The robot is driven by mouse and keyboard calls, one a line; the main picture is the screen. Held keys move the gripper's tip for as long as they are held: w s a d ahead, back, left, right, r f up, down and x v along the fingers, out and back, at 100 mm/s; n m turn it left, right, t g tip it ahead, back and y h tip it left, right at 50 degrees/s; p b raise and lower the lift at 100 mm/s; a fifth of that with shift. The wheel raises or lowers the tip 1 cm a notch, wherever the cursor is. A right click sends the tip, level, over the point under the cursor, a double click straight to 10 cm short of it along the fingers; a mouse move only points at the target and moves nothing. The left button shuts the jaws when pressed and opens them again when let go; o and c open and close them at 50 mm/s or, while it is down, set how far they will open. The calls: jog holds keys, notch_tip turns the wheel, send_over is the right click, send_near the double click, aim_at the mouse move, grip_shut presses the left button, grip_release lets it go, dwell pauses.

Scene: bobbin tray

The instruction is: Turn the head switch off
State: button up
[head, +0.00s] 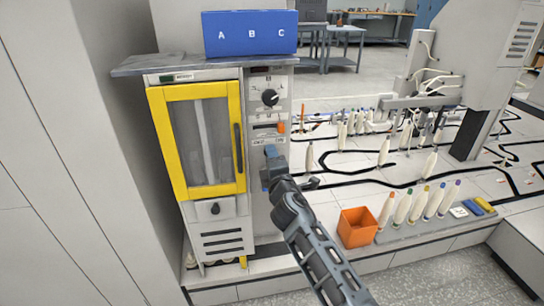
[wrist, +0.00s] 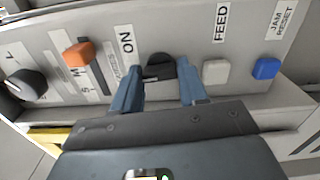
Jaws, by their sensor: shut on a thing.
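A black switch knob (wrist: 160,65) is on the grey control panel (wrist: 190,30) in the wrist view, next to a label reading ON. My gripper (wrist: 160,82) has one blue-grey finger on each side of this knob and is shut on it. No label reading HEAD can be read, and the knob's lower part is partly hidden by the gripper. In the head view my gripper (head: 272,165) is at the lower part of the panel, right of the yellow-framed door, and hides the knob.
An orange lever (wrist: 79,55) and a black dial (wrist: 27,85) are left of the knob. A white button (wrist: 215,71) and a blue button (wrist: 265,69) are to its right. The yellow door (head: 160,140) adjoins the panel. An orange bin (head: 357,228) and several bobbins stand right of my arm.

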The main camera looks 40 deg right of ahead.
jog(key=shift+a+n+p, duration=0.1)
jog(key=shift+n+p, duration=0.9)
jog(key=shift+n, duration=2.5)
jog(key=o, duration=1.1)
jog(key=shift+c, duration=0.2)
jog(key=v, duration=0.7)
jog(key=shift+s+a, duration=0.2)
jog(key=shift+s, duration=0.1)
